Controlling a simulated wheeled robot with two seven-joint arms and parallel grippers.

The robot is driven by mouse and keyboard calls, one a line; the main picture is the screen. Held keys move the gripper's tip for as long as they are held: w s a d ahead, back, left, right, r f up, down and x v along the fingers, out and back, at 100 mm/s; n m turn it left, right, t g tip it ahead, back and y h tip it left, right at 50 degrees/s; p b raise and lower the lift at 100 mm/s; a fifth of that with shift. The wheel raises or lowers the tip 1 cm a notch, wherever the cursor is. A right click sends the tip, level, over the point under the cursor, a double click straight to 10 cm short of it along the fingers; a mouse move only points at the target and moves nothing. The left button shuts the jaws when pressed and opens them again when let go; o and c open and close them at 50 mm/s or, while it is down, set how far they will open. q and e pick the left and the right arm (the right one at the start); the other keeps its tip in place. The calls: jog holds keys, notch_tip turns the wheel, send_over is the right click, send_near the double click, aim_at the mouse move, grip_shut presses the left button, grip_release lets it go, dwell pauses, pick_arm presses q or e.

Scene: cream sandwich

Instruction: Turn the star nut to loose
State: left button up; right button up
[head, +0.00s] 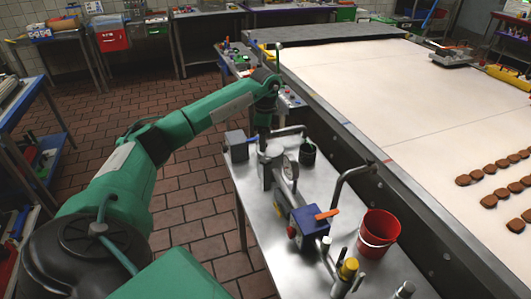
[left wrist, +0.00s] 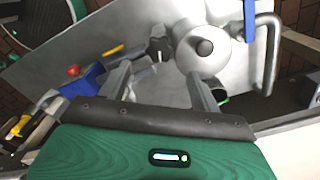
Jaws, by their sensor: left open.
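My left gripper (head: 264,146) reaches down over the metal machine on the steel table and is close to its grey cylinder (head: 270,168). In the left wrist view the open gripper (left wrist: 157,74) has its two fingers apart, with nothing clearly held between them. My right gripper is not in view.
The wide conveyor (head: 360,90) with brown biscuits runs along the right.

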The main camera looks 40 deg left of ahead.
pick_arm(q)
notch_tip(320, 180, up, 6)
jog(key=b, duration=0.1)
jog(key=shift+r, duration=0.2)
dwell(0.5)
